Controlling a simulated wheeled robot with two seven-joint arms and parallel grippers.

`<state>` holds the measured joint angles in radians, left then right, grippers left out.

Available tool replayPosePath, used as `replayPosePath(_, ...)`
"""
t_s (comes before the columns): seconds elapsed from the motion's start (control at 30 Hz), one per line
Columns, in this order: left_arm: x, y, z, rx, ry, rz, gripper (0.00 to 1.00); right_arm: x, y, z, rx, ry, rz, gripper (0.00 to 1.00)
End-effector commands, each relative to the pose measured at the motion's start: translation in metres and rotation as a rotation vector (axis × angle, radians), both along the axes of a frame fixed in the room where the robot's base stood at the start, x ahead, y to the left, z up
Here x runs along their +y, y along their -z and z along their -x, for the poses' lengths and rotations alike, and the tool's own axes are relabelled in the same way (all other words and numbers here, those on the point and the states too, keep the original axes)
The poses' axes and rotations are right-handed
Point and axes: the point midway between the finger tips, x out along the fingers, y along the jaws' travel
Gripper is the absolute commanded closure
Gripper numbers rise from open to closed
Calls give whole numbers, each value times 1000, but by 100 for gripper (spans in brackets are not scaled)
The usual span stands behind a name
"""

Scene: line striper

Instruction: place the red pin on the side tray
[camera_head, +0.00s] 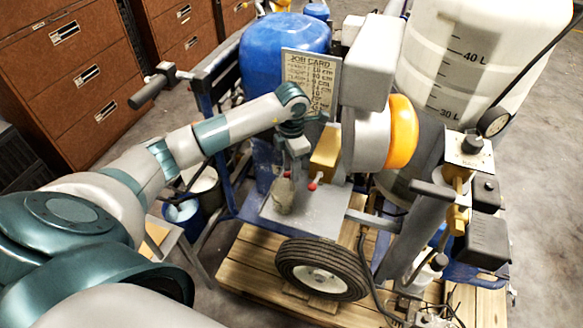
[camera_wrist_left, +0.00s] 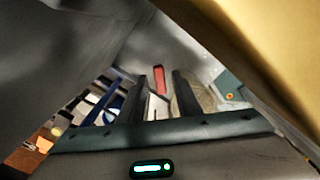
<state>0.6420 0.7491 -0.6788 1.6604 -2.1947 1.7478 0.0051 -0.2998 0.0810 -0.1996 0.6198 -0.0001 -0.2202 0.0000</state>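My left gripper (camera_head: 290,170) reaches down over a grey metal side tray (camera_head: 325,205) on the striper, beside a yellow block. In the left wrist view its two dark fingers (camera_wrist_left: 162,98) stand apart, with a gap between them. A red piece (camera_wrist_left: 160,80), apparently the red pin, shows in line with that gap; I see no finger pressed against it. In the head view a small red end shows at the fingertips, and another red knob (camera_head: 312,186) is just to the right. A brownish-grey rounded object (camera_head: 283,196) stands on the tray below the fingers. My right gripper is out of view.
The yellow block (camera_head: 325,152) and the orange-rimmed grey motor (camera_head: 370,145) stand close to the gripper's right. A job card (camera_head: 312,78) is behind the wrist. The black wheel (camera_head: 322,269) is below the tray.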

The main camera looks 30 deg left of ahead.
Motion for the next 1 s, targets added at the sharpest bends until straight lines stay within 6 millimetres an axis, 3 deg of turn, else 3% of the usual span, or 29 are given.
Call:
replayPosePath(0.37,0,-5,0,-1,0,1,69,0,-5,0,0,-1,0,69)
replayPosePath(0.47,0,-11,-1,-2,0,0,69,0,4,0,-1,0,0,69)
replayPosePath(1.0,0,-99,-1,-4,1,0,69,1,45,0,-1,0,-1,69)
